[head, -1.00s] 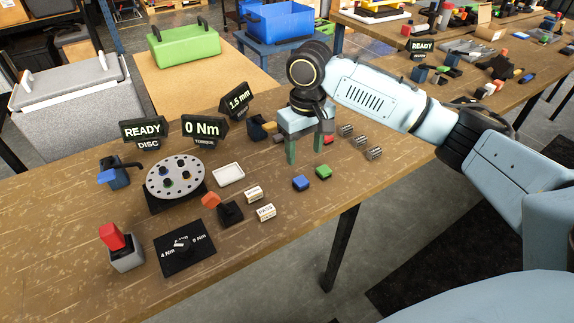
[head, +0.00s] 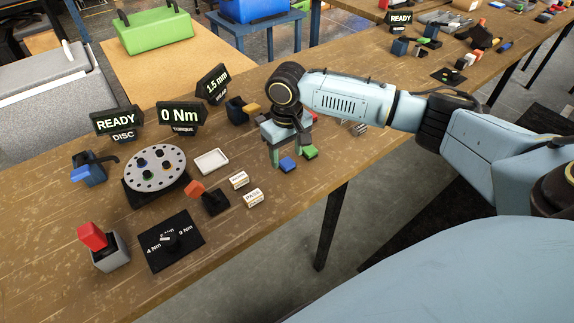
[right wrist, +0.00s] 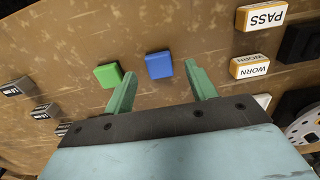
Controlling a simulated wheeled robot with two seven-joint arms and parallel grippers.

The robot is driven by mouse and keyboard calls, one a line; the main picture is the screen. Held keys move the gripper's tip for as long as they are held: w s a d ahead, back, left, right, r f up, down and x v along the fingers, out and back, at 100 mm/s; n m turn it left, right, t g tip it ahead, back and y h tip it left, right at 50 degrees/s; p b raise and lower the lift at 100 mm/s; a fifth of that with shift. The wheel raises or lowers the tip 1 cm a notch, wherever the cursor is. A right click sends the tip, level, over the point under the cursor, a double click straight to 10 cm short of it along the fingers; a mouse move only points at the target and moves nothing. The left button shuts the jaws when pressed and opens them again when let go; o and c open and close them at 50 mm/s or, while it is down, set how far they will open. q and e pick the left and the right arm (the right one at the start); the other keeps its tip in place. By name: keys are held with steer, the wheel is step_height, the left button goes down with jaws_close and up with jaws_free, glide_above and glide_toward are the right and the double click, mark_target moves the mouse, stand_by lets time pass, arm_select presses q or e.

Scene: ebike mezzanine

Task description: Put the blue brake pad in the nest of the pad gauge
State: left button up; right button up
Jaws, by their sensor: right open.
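The blue brake pad (head: 288,164) lies flat on the wooden bench, beside a green pad (head: 310,152). In the right wrist view the blue pad (right wrist: 159,65) sits just beyond the gap between my fingertips, with the green pad (right wrist: 107,76) outside to the left. My right gripper (head: 288,151) is open and empty, pointing down close to the blue pad; it also shows in the right wrist view (right wrist: 162,74). A sign reading 1.5 mm (head: 213,84) stands at the back. I cannot tell for sure which fixture is the pad gauge. My left gripper is not in view.
WORN (head: 238,180) and PASS (head: 255,197) blocks lie left of the pads. Near them are a black stand with an orange lever (head: 213,201), a white tray (head: 211,161) and a holed disc (head: 154,169).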

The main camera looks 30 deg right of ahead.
mark_target(286, 164)
step_height(286, 164, down, 2)
steer(key=shift+f, duration=0.25)
steer(key=shift+r, duration=0.1)
steer(key=c, duration=1.1)
